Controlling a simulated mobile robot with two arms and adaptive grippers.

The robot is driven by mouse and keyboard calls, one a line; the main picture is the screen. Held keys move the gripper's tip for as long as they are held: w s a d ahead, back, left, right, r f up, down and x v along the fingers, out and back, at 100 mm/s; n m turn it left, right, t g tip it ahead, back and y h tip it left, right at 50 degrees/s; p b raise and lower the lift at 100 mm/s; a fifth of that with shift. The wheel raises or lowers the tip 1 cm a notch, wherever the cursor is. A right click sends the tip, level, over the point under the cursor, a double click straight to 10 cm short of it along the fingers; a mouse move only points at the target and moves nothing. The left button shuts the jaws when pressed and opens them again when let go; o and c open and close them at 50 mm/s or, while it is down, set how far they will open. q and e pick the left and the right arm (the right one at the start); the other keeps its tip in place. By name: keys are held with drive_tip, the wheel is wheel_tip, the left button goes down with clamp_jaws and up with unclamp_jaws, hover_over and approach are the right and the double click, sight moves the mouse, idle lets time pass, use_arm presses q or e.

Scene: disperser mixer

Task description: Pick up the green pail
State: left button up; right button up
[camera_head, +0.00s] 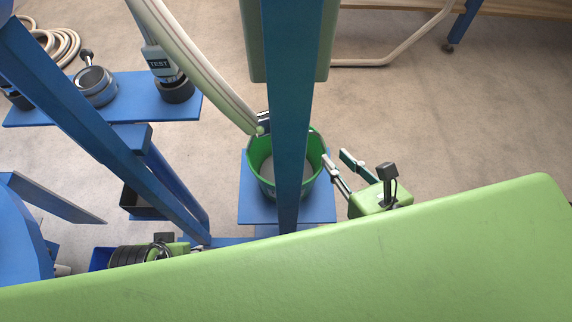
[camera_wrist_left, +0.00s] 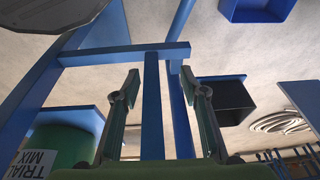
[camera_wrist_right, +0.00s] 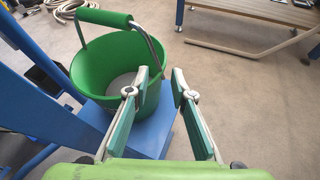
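The green pail (camera_head: 259,173) stands on a blue platform (camera_head: 257,212), its middle hidden behind a blue post in the head view. In the right wrist view the pail (camera_wrist_right: 92,72) shows at the left, its bail with a green grip (camera_wrist_right: 104,17) raised over the rim. My right gripper (camera_head: 334,155) is open and empty, just right of the pail. In the right wrist view its fingers (camera_wrist_right: 160,72) stand apart, the left one overlapping the pail's right side; contact cannot be told. My left gripper (camera_wrist_left: 159,73) is open and empty, facing blue frame bars.
The blue post (camera_head: 290,100) crosses in front of the pail. A blue bench (camera_head: 130,112) with metal parts stands at the left. A green drum labelled "TRIAL MIX" (camera_wrist_left: 68,140) is at the left wrist view's lower left. Floor (camera_head: 440,120) to the right is clear.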

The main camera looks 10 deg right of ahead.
drive_tip(key=b+x, duration=0.2)
drive_tip(key=x, duration=0.8)
drive_tip(key=shift+w+f, duration=0.15)
use_arm(q)
drive_tip(key=v, duration=0.3)
drive_tip(key=shift+s, duration=0.1)
use_arm(e)
clamp_jaws()
